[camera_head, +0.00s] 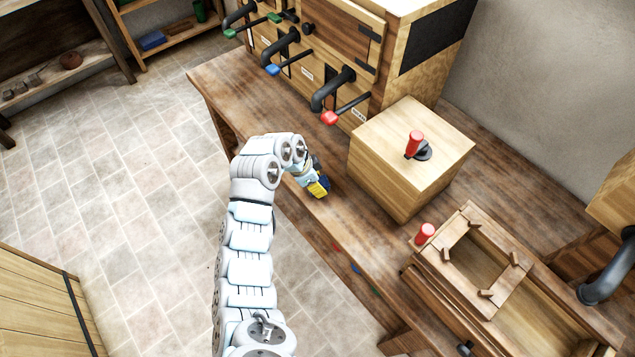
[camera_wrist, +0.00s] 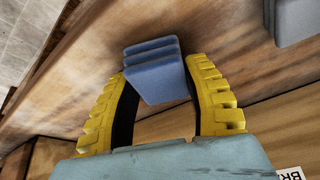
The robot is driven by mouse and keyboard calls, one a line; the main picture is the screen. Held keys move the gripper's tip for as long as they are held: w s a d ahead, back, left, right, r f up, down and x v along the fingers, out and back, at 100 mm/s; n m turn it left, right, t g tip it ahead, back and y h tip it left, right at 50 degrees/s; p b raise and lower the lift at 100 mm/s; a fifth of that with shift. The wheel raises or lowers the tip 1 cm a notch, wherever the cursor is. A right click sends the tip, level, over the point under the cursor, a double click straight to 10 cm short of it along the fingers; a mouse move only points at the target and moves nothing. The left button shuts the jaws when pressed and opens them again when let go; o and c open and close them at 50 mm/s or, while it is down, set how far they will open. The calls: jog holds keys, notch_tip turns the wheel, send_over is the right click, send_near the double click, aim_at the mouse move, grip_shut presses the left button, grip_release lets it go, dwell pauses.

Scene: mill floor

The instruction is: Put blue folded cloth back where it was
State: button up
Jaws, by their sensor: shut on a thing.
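The blue folded cloth (camera_wrist: 155,72) shows in the wrist view as a small stack of layers between the yellow fingers. My gripper (camera_wrist: 160,84) is shut on it. In the head view my gripper (camera_head: 318,187) is over the front part of the wooden workbench (camera_head: 235,82), left of the wooden box. The cloth is hard to make out there, mostly hidden by the fingers.
A wooden box (camera_head: 390,170) with a red-handled lever stands right of my gripper. A cabinet (camera_head: 340,30) with several colored levers is behind. A wooden trough (camera_head: 540,305) is at right front. A low shelf (camera_head: 165,48) at back left bears a blue item (camera_head: 152,40).

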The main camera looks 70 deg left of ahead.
jog(key=shift+f, duration=0.15)
jog(key=o, duration=1.1)
jog(key=shift+c, duration=0.2)
jog(key=v, duration=1.2)
jog(key=shift+w, duration=0.1)
